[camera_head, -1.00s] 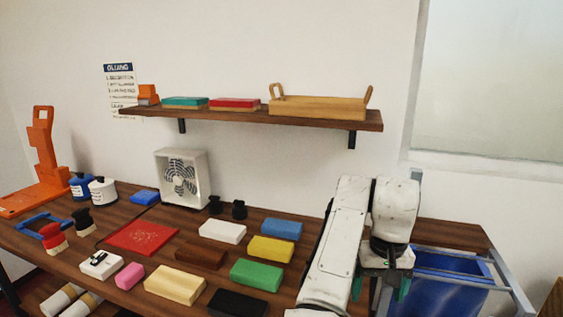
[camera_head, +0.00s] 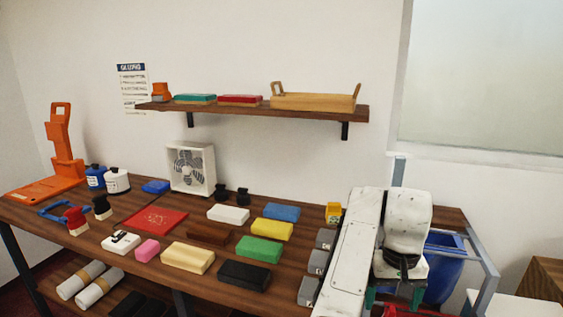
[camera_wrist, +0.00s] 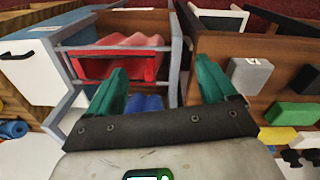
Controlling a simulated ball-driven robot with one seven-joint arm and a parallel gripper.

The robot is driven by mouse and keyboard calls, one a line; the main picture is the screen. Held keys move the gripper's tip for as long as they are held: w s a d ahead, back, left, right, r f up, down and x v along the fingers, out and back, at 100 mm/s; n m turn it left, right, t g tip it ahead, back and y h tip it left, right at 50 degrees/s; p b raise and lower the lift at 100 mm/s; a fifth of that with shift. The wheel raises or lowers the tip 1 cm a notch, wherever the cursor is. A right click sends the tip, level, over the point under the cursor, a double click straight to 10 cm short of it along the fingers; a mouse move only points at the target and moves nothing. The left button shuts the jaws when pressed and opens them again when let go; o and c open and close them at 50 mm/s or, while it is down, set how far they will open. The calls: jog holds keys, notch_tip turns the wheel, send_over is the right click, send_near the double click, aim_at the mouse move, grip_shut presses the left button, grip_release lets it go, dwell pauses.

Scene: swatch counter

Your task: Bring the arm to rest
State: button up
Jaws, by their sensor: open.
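My gripper (camera_wrist: 160,88) shows in the wrist view with its two green fingers spread wide apart and nothing between them. In the head view my arm is raised and folded at the right end of the counter (camera_head: 187,235), and my gripper (camera_head: 392,300) hangs low in front of the counter's right end, partly hidden by the arm. In the wrist view a metal frame with a red bin (camera_wrist: 118,65) lies beyond the fingers, and the counter's end (camera_wrist: 215,75) is to the right.
Coloured blocks, such as a green block (camera_head: 259,249) and a black block (camera_head: 243,275), lie on the counter. Grey blocks (camera_head: 309,291) lie close left of my arm. A blue bin (camera_head: 443,268) stands right of it. A wall shelf (camera_head: 240,108) holds a wooden tray (camera_head: 313,102).

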jog(key=s+d+f+m+t+h, duration=0.1)
jog(key=s+d+f+h, duration=0.2)
jog(key=s+d+f, duration=1.15)
jog(key=s+a+f+y, duration=0.1)
jog(key=s+a+f, duration=0.1)
jog(key=s, duration=0.5)
jog(key=s+a+f+n+y, duration=0.1)
jog(key=s+a, duration=0.3)
jog(key=s, duration=0.4)
jog(key=s+a+f+n+y, duration=0.1)
jog(key=s+a+f, duration=0.2)
jog(key=s, duration=0.5)
jog(key=shift+a+f, duration=0.35)
jog(key=shift+f, duration=0.25)
